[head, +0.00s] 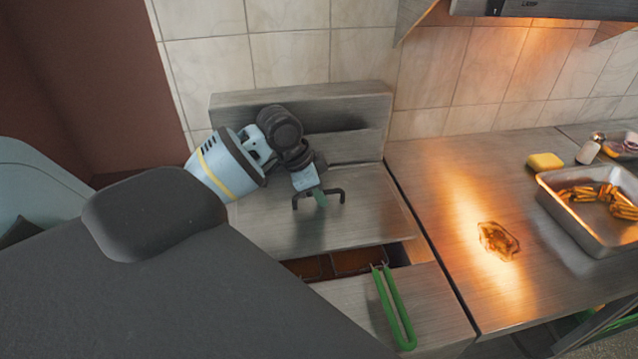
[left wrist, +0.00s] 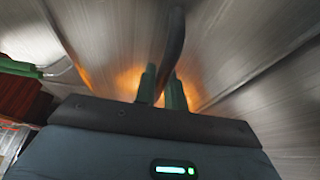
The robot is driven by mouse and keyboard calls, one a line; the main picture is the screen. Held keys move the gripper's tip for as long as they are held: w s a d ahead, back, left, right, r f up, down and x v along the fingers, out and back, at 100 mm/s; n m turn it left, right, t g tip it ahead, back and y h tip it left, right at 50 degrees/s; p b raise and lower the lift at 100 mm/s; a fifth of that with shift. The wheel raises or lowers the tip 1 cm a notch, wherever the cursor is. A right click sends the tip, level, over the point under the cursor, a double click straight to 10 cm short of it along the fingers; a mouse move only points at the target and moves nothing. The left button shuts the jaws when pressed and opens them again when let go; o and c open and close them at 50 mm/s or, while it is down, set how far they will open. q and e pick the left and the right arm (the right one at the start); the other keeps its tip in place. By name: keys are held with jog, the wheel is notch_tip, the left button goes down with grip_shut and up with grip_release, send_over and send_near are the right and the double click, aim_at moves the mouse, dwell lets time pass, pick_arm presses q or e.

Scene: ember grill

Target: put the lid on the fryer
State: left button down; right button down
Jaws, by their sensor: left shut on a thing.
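The lid (head: 365,218) is a flat steel plate with a dark bar handle (head: 341,192). It lies over the rear part of the fryer (head: 443,318), and I cannot tell whether it touches the rim. A front strip of the fryer opening (head: 310,268) shows brown oil or baskets. A green basket handle (head: 396,312) sticks out over the front edge. My left gripper (head: 320,198) is shut on the lid handle. The left wrist view shows its green fingers (left wrist: 162,88) at the dark handle bar (left wrist: 176,45). My right gripper is out of view.
A steel counter (head: 440,200) stands to the right, with a brown greasy spot (head: 498,240), a tray of fries (head: 560,215), a yellow sponge (head: 545,161) and a shaker (head: 590,150). A tiled wall (head: 290,60) closes the back. A hood (head: 545,8) hangs above right.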

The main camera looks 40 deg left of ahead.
aim_at(319, 207)
pick_arm(q)
jog(key=shift+f, duration=1.6)
jog(key=shift+f, duration=0.35)
jog(key=c, duration=1.4)
grip_release()
jog(key=shift+f, duration=0.1)
jog(key=shift+v, duration=4)
